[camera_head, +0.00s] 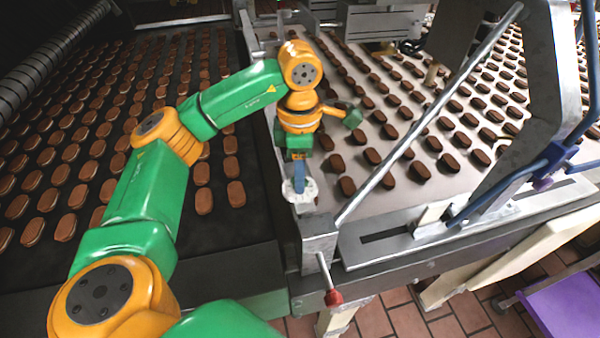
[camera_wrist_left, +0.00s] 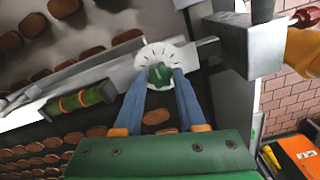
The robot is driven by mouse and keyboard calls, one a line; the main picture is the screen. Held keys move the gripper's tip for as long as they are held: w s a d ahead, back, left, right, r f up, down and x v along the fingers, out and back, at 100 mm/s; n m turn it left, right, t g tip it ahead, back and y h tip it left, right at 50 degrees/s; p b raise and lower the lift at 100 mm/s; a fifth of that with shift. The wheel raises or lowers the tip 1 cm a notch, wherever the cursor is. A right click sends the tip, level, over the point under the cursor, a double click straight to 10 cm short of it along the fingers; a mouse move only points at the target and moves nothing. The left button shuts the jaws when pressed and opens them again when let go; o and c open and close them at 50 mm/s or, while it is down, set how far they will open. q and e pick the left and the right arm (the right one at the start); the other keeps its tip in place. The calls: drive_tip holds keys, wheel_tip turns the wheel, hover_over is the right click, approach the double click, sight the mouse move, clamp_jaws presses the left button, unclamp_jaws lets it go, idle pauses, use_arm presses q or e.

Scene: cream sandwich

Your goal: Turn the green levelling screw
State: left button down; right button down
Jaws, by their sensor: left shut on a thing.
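The green levelling screw (camera_wrist_left: 160,75) shows in the left wrist view as a small green knob at the centre of a white dial (camera_wrist_left: 141,60) with dark marks. My left gripper (camera_wrist_left: 163,83) has its blue fingers on either side of the knob and is shut on it. In the head view, my left gripper (camera_head: 299,186) reaches down to the white dial (camera_head: 306,197) on the metal rail, and its fingers hide the knob. My right gripper is in neither view.
A diagonal metal rod (camera_head: 430,112) and a metal bracket (camera_head: 545,90) stand right of the gripper. A red-tipped lever (camera_head: 333,297) sticks out in front. Conveyors with rows of brown biscuits (camera_head: 235,193) lie on both sides. A banded green cylinder (camera_wrist_left: 80,99) lies along the rail.

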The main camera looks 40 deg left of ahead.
use_arm(q)
drive_tip(key=shift+n, duration=0.6)
drive_tip(key=shift+c, duration=2.4)
unclamp_jaws()
wheel_tip(320, 180, up, 6)
drive_tip(key=shift+r+p, duration=0.15)
drive_tip(key=shift+p, duration=0.65)
drive_tip(key=shift+r, duration=0.4)
drive_tip(key=shift+s, duration=0.1)
drive_tip(key=shift+f, duration=0.1)
